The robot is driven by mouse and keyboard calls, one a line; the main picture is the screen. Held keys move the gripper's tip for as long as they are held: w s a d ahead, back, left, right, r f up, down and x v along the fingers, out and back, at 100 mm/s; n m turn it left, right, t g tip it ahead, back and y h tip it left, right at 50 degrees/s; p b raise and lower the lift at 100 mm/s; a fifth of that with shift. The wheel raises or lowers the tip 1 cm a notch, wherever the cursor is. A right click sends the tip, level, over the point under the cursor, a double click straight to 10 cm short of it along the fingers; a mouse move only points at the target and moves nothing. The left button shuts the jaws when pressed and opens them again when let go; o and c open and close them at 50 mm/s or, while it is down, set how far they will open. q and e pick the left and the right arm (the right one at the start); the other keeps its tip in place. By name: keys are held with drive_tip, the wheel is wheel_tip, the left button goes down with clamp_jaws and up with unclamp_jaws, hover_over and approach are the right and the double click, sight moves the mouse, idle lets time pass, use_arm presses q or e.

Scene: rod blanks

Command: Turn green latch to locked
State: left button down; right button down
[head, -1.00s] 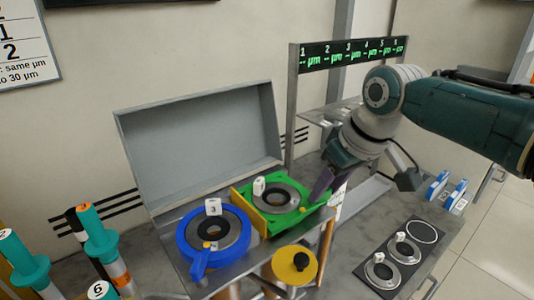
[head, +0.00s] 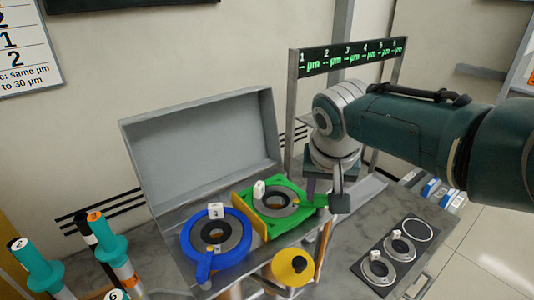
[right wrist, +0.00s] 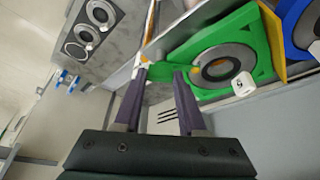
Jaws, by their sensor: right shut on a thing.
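The green latch (head: 314,201) sticks out from the right side of a green square fixture (head: 250,212) with a grey ring at its middle. My right gripper (head: 326,196) is at the outer end of this latch. In the right wrist view, the two purple fingers of my right gripper (right wrist: 160,78) stand on either side of the green handle (right wrist: 160,71) and are shut on it. In the head view my wrist and fingers partly hide the handle's end. My left gripper is not in view.
A blue round fixture (head: 190,245) with its own handle sits left of the green one. An open grey lid (head: 205,145) stands behind both. A black plate (head: 362,268) with rings lies to the right.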

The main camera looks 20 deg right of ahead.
drive_tip(key=shift+m, duration=0.4)
drive_tip(key=shift+c, duration=2.4)
unclamp_jaws()
drive_tip(key=p+v, duration=0.7)
drive_tip(key=v, duration=0.3)
drive_tip(key=shift+p, duration=0.35)
drive_tip(key=shift+w, duration=0.1)
